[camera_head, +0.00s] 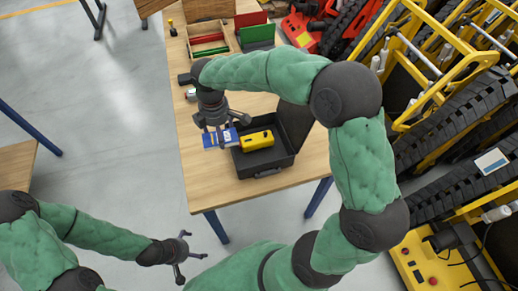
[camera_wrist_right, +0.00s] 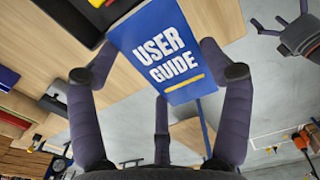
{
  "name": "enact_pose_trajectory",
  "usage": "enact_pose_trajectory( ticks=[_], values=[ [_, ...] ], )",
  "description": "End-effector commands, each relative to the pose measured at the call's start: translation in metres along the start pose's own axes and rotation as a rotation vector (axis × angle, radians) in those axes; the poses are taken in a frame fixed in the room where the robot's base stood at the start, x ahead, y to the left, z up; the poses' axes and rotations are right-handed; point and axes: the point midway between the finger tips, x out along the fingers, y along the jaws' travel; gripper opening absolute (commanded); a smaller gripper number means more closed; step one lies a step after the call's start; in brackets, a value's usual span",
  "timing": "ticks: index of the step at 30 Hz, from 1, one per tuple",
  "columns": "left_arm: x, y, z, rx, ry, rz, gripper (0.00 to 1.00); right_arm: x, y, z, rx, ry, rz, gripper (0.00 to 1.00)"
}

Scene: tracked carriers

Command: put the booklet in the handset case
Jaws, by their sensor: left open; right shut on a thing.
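The booklet (camera_head: 221,139) is blue with white print. My right gripper (camera_head: 217,128) is shut on it, at the left side of the handset case. In the right wrist view the booklet (camera_wrist_right: 165,50) reads "USER GUIDE", with the fingers around it. The handset case (camera_head: 262,168) is black and stands open on the table, its lid (camera_head: 295,122) raised at the right. A yellow handset (camera_head: 257,141) lies in it. A corner of the case shows in the right wrist view (camera_wrist_right: 72,18). My left gripper (camera_head: 190,258) is open and empty, low in front of the table.
The wooden table (camera_head: 195,170) has a clear front left part. At its back stand a wooden tray (camera_head: 207,42) with red and green items and red and green bins (camera_head: 255,32). Tracked yellow carriers (camera_head: 450,90) crowd the right side. Open floor lies at the left.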

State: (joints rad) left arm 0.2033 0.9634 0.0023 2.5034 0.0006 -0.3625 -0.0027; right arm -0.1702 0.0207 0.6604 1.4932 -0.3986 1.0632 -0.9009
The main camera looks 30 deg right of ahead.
Motion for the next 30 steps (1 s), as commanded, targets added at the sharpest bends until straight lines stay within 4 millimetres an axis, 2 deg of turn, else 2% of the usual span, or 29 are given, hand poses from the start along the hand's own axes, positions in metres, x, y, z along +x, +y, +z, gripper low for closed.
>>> enact_pose_trajectory(
  ticks=[5,17,21,25,30],
  values=[
    [0.004,-0.001,0.0,0.001,0.0,0.0,1.0,0.002,0.001,0.009,-0.05,0.0,-0.001,0.44],
    [0.03,-0.011,-0.001,0.001,-0.001,0.0,1.0,0.041,0.007,0.09,-0.046,0.0,0.0,0.44],
    [0.04,-0.014,-0.001,0.001,-0.001,0.0,1.0,0.065,0.008,0.11,-0.048,-0.001,-0.003,0.44],
    [0.046,-0.016,-0.002,0.001,-0.001,0.0,1.0,0.081,0.01,0.123,-0.049,0.0,-0.002,0.44],
    [0.049,-0.017,-0.002,0.001,-0.001,0.0,1.0,0.088,0.011,0.131,-0.05,0.0,0.001,0.44]
  ],
)
